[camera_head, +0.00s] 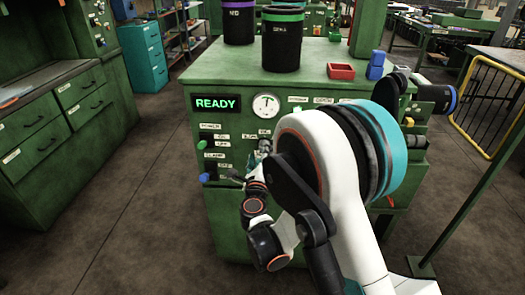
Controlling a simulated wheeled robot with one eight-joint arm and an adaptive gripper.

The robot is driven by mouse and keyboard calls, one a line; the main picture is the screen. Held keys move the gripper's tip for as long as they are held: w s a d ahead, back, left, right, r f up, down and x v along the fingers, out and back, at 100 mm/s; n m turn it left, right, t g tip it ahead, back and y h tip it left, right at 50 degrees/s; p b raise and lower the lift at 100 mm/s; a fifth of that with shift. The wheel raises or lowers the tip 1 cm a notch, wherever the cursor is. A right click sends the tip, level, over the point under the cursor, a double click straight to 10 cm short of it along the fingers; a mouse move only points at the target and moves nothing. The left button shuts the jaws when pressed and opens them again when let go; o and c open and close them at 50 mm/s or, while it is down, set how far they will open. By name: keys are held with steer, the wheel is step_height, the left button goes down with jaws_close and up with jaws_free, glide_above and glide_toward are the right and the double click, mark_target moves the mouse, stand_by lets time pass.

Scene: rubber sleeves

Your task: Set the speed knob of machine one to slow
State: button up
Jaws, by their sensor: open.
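The green machine (225,225) stands in the middle, its front panel facing me. Its display (215,103) reads READY in green, with a round white gauge (266,105) to the right. A small label that seems to read SLOW (264,132) sits below the gauge. The speed knob is not clearly visible; small grey parts show under that label, partly covered by my arm. My gripper (236,176) is small and dark, close in front of the panel, below and left of that label. It is open; I cannot tell whether it touches anything.
Two black bins (282,45), a red tray (341,71) and blue blocks (375,68) stand on top. Green drawers (75,95) are at left, a yellow rail (490,105) at right. The floor left is clear.

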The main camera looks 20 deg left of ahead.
steer(key=v, duration=0.3)
steer(key=shift+s, duration=0.15)
steer(key=shift+r, duration=0.1)
